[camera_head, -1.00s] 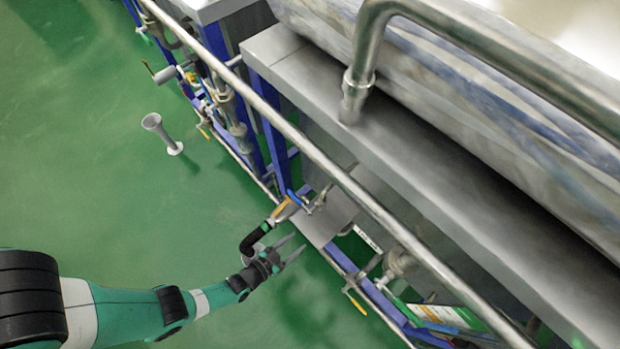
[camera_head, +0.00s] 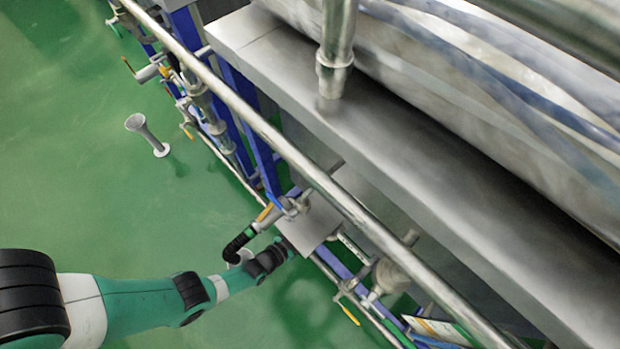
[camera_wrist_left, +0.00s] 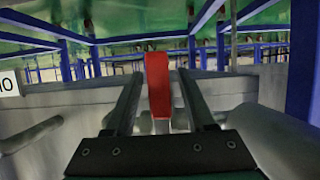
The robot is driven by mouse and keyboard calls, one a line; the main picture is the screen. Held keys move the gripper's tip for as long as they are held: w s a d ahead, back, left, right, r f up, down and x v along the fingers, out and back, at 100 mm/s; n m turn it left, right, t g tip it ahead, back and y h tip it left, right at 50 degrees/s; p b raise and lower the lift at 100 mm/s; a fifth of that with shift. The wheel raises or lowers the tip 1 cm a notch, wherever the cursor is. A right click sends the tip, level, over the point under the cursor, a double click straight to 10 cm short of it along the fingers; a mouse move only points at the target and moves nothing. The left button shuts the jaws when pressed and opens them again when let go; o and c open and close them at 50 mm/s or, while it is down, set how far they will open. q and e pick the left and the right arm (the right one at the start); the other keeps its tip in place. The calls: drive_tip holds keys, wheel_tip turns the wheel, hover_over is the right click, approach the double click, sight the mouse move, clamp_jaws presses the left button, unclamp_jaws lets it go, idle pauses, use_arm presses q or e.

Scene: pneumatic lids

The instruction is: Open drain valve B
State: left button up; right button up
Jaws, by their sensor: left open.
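My left gripper (camera_head: 287,246) reaches in at the lower edge of the machine in the head view, and its fingertips are hidden under a grey plate there. In the left wrist view my left gripper (camera_wrist_left: 158,78) is open. A red lever (camera_wrist_left: 157,90) stands upright between its two fingers, with a visible gap on each side. No letter B is readable, so I cannot tell from a label which valve this lever belongs to. The red lever is hidden in the head view. My right gripper is not in view.
A long steel rail (camera_head: 260,125) runs diagonally above my gripper. A valve with a yellow handle (camera_head: 265,212) and a black hose (camera_head: 238,243) sit close beside my wrist. Another yellow handle (camera_head: 349,314) is lower right. A grey funnel-topped stand (camera_head: 147,133) is on the open green floor.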

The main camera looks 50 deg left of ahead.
use_arm(q)
drive_tip(key=shift+s, duration=0.1)
clamp_jaws()
idle(1.2)
